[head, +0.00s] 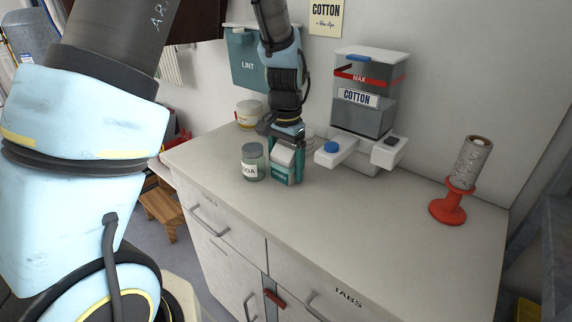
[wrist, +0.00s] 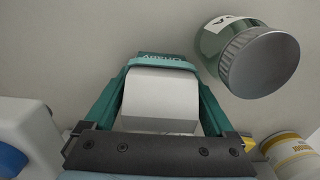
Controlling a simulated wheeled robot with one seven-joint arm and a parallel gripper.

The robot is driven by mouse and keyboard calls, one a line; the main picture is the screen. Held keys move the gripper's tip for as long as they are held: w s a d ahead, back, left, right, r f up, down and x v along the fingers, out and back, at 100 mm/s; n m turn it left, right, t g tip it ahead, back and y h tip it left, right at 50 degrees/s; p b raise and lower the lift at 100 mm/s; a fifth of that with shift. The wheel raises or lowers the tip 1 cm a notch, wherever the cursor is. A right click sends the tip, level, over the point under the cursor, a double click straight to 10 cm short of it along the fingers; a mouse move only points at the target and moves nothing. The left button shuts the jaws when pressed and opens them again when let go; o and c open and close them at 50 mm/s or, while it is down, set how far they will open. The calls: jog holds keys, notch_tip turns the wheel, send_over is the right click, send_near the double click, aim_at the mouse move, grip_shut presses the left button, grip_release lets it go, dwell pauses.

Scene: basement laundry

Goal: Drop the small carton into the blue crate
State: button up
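The small carton (head: 282,166), white and teal with a gabled top, stands upright on the counter near its far left end. My gripper (head: 287,172) points down over it with a teal finger on each side. In the wrist view the carton's white top (wrist: 162,92) fills the space between the fingers (wrist: 163,85), which lie against both sides with no clear gap. The carton's base appears to be at counter level. I cannot make out a blue crate in either view.
A lidded soda jar (head: 252,162) stands close left of the carton; it also shows in the wrist view (wrist: 250,57). A cotton dispenser (head: 362,115) stands to the right, a red holder (head: 448,207) farther right. A tub (head: 249,113) is behind. The front counter is clear.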

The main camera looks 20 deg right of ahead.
jog(key=shift+o, duration=0.6)
